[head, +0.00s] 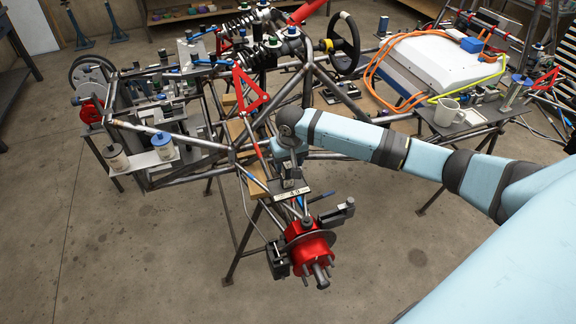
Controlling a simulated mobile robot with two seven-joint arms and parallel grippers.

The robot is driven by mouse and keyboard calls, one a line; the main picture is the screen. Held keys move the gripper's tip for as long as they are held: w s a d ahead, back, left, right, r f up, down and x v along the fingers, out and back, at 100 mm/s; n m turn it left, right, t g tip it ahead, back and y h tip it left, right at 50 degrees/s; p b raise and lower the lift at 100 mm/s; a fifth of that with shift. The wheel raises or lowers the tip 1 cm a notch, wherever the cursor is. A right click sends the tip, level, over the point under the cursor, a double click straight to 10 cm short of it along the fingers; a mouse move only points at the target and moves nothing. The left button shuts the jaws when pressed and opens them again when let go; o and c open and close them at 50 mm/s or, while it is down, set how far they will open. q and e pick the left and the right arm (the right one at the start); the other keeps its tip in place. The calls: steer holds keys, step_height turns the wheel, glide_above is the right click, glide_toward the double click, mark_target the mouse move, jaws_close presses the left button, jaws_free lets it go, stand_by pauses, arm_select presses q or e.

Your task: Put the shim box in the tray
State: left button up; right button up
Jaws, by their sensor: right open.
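My right arm comes in from the right over the tube frame. Its wrist points down, and the right gripper (291,178) is open just above a small grey plate with a white label reading about "4.0" (291,195). I cannot tell whether this labelled piece is the shim box, and I cannot make out a shim box for certain elsewhere. A light flat plate (140,160) at the left of the frame carries two canisters; I cannot tell whether it is the tray. My left gripper does not show.
A red wheel hub (309,247) stands just below the gripper, with a red wishbone (251,92) behind it. A steering wheel (343,43) is at the back. A white mug (449,112) and a white battery case (432,62) are at the right. Bare floor lies in front.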

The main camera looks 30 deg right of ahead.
mark_target(289, 168)
step_height(289, 168, up, 10)
steer(key=s, duration=0.1)
steer(key=s+a+f+n+t+y, duration=0.2)
steer(key=s+a+f, duration=0.2)
steer(key=a+f, duration=0.35)
steer(key=s+a+f+n+t+y, duration=0.2)
steer(key=s+a+f, duration=0.35)
steer(key=f, duration=0.25)
steer(key=s+a+f+t, duration=0.1)
steer(key=s+f+t, duration=0.1)
steer(key=s, duration=0.6)
steer(key=s+a+f+n+t, duration=0.1)
steer(key=s+f+t, duration=0.2)
steer(key=s, duration=0.5)
steer(key=shift+s+a+f+n+t+b, duration=0.3)
steer(key=shift+f, duration=0.3)
steer(key=shift+c, duration=0.3)
steer(key=shift+c, duration=0.9)
steer(key=shift+a, duration=0.1)
